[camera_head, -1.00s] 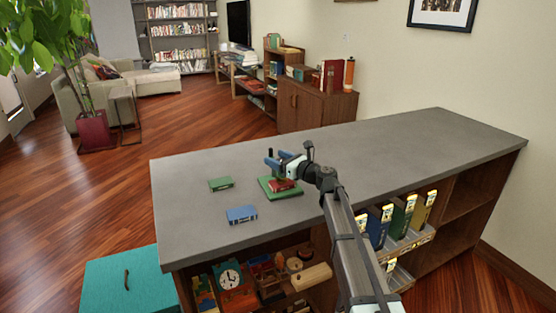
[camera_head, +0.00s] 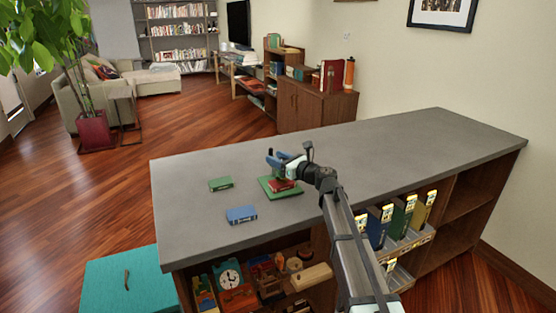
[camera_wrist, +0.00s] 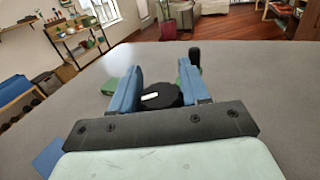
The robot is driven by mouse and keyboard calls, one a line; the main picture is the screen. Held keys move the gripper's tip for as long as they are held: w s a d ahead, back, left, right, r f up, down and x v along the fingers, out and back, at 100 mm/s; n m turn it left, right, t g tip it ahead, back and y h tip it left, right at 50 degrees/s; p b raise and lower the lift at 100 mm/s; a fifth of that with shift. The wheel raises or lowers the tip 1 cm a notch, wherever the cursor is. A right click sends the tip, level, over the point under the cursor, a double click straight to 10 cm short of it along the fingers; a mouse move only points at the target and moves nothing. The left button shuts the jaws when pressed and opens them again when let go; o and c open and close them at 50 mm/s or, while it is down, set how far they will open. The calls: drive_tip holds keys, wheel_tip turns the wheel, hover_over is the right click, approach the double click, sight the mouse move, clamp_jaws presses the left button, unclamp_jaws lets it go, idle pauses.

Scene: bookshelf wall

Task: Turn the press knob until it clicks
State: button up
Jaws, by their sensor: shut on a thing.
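The small press stands on the grey counter, with a green base plate (camera_head: 292,192) and a red book (camera_head: 281,186) lying on it. Its black round knob (camera_wrist: 165,97) with a white mark shows between the two blue fingers in the wrist view. My gripper (camera_wrist: 158,88) is shut on the knob, one finger on each side. In the head view my gripper (camera_head: 277,158) is above the red book and hides the knob. A dark upright post (camera_wrist: 195,58) shows just beyond the right finger in the wrist view.
A green book (camera_head: 221,184) and a blue book (camera_head: 241,214) lie on the grey counter (camera_head: 400,150) left of and in front of the press. The counter's right side is clear. Shelves with upright books (camera_head: 403,215) and toys are below.

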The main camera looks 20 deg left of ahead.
drive_tip(key=shift+s+t, duration=0.1)
drive_tip(key=shift+t, duration=0.2)
drive_tip(key=m+t+h, duration=0.1)
drive_tip(key=m+t, duration=0.1)
drive_tip(key=shift+t+h, duration=0.3)
drive_tip(key=shift+w+d+m+t+h, duration=0.1)
drive_tip(key=shift+w+m+t+h, duration=0.1)
drive_tip(key=shift+m+t+h, duration=0.5)
drive_tip(key=shift+w+d+m+t+h, duration=0.15)
drive_tip(key=shift+m+t+h, duration=0.35)
drive_tip(key=shift+m+t, duration=0.25)
drive_tip(key=shift+w+m+t+h, duration=0.1)
drive_tip(key=shift+m+t+h, duration=0.6)
drive_tip(key=shift+h, duration=0.2)
drive_tip(key=o, duration=1)
drive_tip(key=shift+d, duration=0.15)
drive_tip(key=v, duration=1.3)
drive_tip(key=shift+s+d, duration=0.2)
drive_tip(key=shift+s, duration=0.1)
